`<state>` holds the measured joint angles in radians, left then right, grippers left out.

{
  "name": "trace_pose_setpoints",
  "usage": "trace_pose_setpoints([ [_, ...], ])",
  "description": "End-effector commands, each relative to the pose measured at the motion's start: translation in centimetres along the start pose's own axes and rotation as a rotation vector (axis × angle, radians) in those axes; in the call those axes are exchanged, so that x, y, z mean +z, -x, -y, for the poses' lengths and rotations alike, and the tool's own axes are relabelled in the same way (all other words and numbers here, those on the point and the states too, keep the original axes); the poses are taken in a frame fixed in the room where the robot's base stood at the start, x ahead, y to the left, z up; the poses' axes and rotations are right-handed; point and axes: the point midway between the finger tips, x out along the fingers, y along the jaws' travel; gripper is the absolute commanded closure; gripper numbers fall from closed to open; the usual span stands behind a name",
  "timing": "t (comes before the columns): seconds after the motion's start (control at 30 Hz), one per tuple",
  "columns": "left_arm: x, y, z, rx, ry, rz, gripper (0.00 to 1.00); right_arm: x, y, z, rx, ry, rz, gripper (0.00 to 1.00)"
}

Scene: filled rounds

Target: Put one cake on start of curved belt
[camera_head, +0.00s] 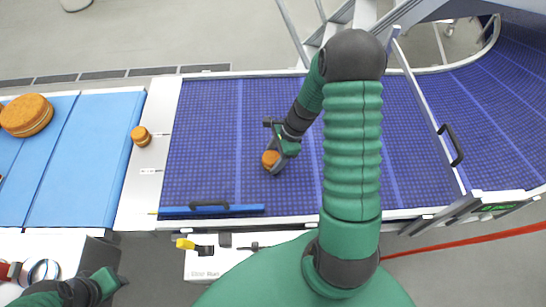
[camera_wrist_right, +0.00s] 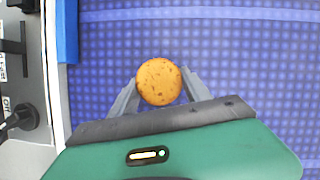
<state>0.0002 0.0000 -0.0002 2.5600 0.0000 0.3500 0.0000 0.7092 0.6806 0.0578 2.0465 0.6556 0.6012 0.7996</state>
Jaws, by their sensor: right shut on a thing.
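A small round orange-brown cake (camera_head: 270,159) is between the fingers of my right gripper (camera_head: 275,157), over the blue curved belt (camera_head: 210,110). In the right wrist view the cake (camera_wrist_right: 159,82) sits between the two grey fingertips (camera_wrist_right: 158,88), with the blue belt (camera_wrist_right: 230,50) beneath. I cannot tell whether the cake touches the belt. Another small cake (camera_head: 141,136) stands on the white strip left of the belt. My left gripper (camera_head: 106,281) is at the lower left, away from the cakes; its fingers are unclear.
A larger round cake (camera_head: 27,116) sits on the light-blue belt (camera_head: 75,160) at the left. A blue bar with a black handle (camera_head: 209,204) lies along the belt's near edge. A white control box (camera_head: 205,262) stands in front. Much of the blue belt is clear.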

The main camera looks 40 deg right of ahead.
Motion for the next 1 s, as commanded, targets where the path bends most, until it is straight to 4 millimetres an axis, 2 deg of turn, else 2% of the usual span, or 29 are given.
trace_pose_setpoints([
  [0.17, 0.0, 0.0, 0.0, 0.000, 0.000, 0.000, 0.64, -0.1, -0.2, 0.1, -0.002, 0.000, -0.001, 0.62],
  [0.2, 0.0, 0.0, 0.0, 0.000, 0.000, 0.000, 0.64, -0.1, -0.2, 0.0, -0.002, 0.000, -0.001, 0.43],
  [0.37, 0.0, 0.0, 0.0, 0.000, 0.000, 0.000, 0.64, 0.0, -0.2, 0.0, -0.002, 0.000, -0.001, 0.23],
  [0.63, 0.0, 0.0, 0.0, 0.000, 0.000, 0.000, 0.64, 0.0, -0.2, 0.0, -0.002, 0.000, -0.001, 0.23],
  [0.73, 0.0, 0.0, 0.0, 0.000, 0.000, 0.000, 0.64, -0.1, 0.5, 0.1, -0.004, 0.001, -0.001, 0.23],
  [0.87, 0.0, -0.1, 0.0, 0.000, 0.000, 0.000, 0.64, -0.1, 3.0, 0.1, -0.007, 0.001, -0.003, 0.23],
  [1.0, 0.0, -0.1, 0.0, 0.000, 0.000, 0.000, 0.64, -0.1, 6.7, 0.1, -0.008, 0.001, -0.002, 0.23],
])
